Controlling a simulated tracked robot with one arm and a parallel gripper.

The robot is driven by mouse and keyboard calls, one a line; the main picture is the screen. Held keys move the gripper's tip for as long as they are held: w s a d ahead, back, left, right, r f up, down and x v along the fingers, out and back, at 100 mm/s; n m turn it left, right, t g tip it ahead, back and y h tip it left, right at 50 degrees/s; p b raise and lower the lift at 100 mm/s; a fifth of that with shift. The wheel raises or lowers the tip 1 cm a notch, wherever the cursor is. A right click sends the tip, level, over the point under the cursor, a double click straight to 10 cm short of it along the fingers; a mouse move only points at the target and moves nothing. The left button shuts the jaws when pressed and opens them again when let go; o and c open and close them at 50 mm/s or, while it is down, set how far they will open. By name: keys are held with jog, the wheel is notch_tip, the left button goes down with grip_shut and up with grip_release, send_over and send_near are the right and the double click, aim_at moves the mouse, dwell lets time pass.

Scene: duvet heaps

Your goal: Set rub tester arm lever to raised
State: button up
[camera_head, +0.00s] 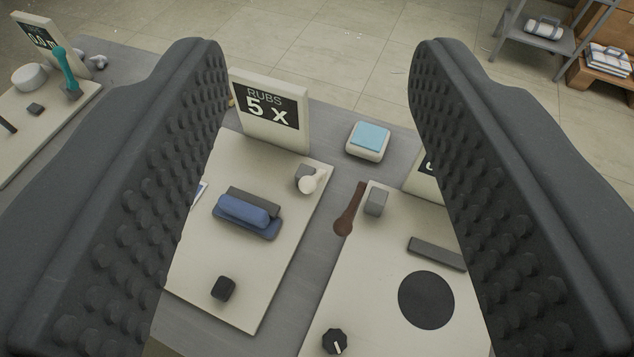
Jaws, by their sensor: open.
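The rub tester is a cream board (210,275) with an upright sign (268,115) reading "RUBS 5 X". On it lie a blue padded block (245,212) with a dark grey bar behind it, and a black knob (223,288) at the front. Near its right edge is a small grey block with a short cream, round-ended lever (312,182); I take this for the arm lever, but its position is hard to tell. My gripper (317,60) is open and empty, its two dark studded fingers framing the tester from above. The left finger hides the board's left side.
To the right, another cream board (365,280) has a brown lever (346,215), grey block, black disc and dial. A white box with a blue top (369,138) stands behind. A third board with a teal handle (68,75) is far left. Grey table shows between boards.

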jog(key=shift+w+a+f, duration=0.1)
jog(key=shift+w, duration=0.1)
jog(key=c, duration=0.5)
jog(key=w+a+f+n+g+p, duration=0.1)
jog(key=w+f, duration=0.1)
jog(key=w+a+f+n+g+p, duration=0.1)
jog(key=w+a+f+n+p, duration=0.1)
jog(key=f, duration=0.1)
jog(key=w+a+f+n+p, duration=0.1)
jog(key=w+f, duration=0.1)
jog(key=shift+w+a+f+g+h+p, duration=0.15)
jog(key=shift+f+g+h+p, duration=0.25)
grip_shut()
jog(key=w+a+f+n+g+h+p, duration=0.1)
jog(key=a+f+n+p, duration=0.3)
jog(key=f, duration=0.7)
jog(key=w+a+f+n+g+h+p, duration=0.1)
jog(key=a+f+n+h+p, duration=0.3)
jog(key=f+n+p, duration=0.4)
jog(key=shift+f+n+g+p, duration=0.3)
jog(key=shift+f+n+g, duration=0.95)
jog(key=shift+n, duration=1.55)
jog(key=shift+a+f+t, duration=0.1)
jog(key=shift+f+t, duration=0.2)
jog(key=shift+t, duration=0.05)
